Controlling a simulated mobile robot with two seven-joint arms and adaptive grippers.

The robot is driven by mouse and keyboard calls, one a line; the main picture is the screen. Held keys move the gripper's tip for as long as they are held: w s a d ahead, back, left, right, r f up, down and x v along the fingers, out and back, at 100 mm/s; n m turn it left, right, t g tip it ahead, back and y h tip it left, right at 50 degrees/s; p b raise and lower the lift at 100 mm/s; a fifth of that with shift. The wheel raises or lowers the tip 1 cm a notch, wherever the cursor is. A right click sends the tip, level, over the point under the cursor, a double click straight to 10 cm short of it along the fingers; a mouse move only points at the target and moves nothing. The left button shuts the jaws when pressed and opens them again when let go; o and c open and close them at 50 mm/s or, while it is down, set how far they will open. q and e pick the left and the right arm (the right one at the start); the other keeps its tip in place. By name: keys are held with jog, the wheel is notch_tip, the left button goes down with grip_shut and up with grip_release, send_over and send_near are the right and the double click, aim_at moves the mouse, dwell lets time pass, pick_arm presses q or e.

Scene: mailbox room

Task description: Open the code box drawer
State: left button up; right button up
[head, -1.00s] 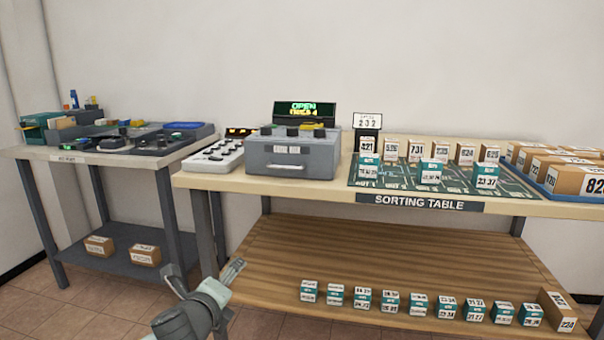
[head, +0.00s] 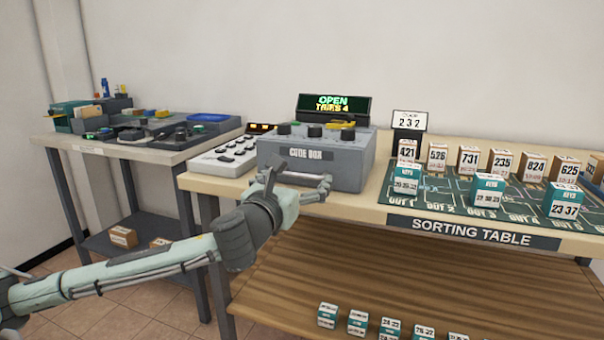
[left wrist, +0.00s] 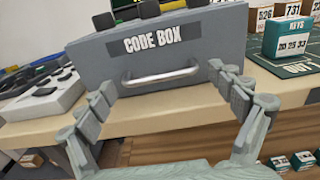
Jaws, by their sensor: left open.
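The grey code box (head: 345,165) stands on the sorting table's left part, with dark knobs on top and a green display behind it reading "OPEN". Its drawer looks closed. In the left wrist view the code box (left wrist: 215,50) shows its label and a silver drawer handle (left wrist: 160,77) on the front. My left gripper (head: 297,182) is in front of the box; its open fingers also show in the left wrist view (left wrist: 165,95), one on each side of the handle. They do not hold the handle; whether a fingertip touches the box cannot be told. My right gripper is not in view.
A white keypad (head: 228,157) sits left of the box. A number sign (head: 408,122), small boxes and a green board (head: 440,195) lie to the right. A grey side table (head: 150,150) stands left. A wooden shelf (head: 400,285) is below the tabletop.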

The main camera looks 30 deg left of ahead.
pick_arm(q)
jog(key=shift+x, duration=0.8)
jog(key=shift+w, duration=0.15)
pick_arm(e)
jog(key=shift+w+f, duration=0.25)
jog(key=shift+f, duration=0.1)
pick_arm(q)
jog(key=shift+c, duration=0.5)
